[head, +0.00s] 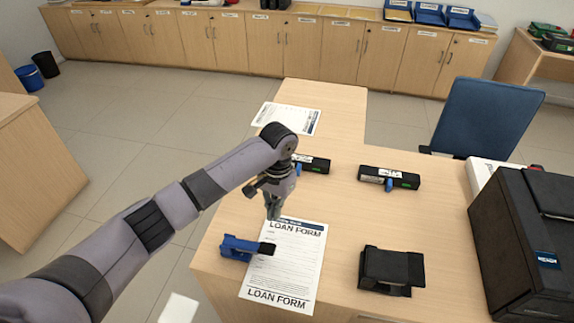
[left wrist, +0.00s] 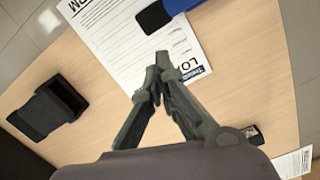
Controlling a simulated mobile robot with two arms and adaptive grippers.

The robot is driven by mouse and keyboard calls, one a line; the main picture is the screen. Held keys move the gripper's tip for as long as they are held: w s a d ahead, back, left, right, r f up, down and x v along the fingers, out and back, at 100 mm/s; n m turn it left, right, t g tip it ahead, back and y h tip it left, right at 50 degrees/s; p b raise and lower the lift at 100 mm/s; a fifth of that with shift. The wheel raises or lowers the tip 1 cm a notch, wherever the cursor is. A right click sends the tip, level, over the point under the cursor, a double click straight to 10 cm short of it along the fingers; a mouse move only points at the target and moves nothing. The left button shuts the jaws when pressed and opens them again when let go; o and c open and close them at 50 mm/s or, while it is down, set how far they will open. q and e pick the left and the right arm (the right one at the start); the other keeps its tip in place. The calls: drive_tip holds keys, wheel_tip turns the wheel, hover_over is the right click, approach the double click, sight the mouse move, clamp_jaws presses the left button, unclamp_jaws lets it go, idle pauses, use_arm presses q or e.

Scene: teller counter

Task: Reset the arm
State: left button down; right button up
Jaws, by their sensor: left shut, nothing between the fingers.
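My left arm comes in from the left in the head view. Its gripper (head: 273,208) points down above the top edge of the loan form (head: 284,270), shut and empty. The left wrist view shows the same gripper (left wrist: 157,75) with its fingertips together over the paper (left wrist: 120,47). A blue stapler-like tool (head: 238,247) with a black end lies across the form's left edge, and it also shows in the left wrist view (left wrist: 190,72). My right gripper is in neither view.
A black hole-punch-like device (head: 391,268) stands right of the form. Two black devices (head: 388,178) (head: 312,163) lie farther back. Another paper (head: 287,118) lies at the far end. A black printer (head: 525,245) and blue chair (head: 487,118) are at right. Bare counter (head: 340,215) lies between.

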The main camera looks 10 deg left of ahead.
use_arm(q)
drive_tip(key=s+d+f+t+h, duration=0.1)
drive_tip(key=s+d+f, duration=0.1)
drive_tip(key=s, duration=0.3)
drive_tip(key=s+d+f+m+h, duration=0.1)
drive_tip(key=s+d+f, duration=0.1)
drive_tip(key=s, duration=0.3)
drive_tip(key=s+d+f+t+h, duration=0.1)
drive_tip(key=s+d+f, duration=0.15)
drive_tip(key=s, duration=0.25)
drive_tip(key=s+a+r+n+t+y, duration=0.2)
drive_tip(key=s+a+r+n+t, duration=0.15)
drive_tip(key=s+a, duration=0.95)
wheel_tip(320, 180, down, 28)
drive_tip(key=s+r+g+b, duration=0.1)
drive_tip(key=s+g+b, duration=0.1)
drive_tip(key=s+a+f+g+b, duration=0.1)
drive_tip(key=s+a+f+b, duration=0.1)
drive_tip(key=s+f, duration=1.4)
wheel_tip(320, 180, down, 3)
drive_tip(key=shift+s+a+m+y, duration=0.3)
drive_tip(key=shift+a+m, duration=0.15)
drive_tip(key=shift+a, duration=0.2)
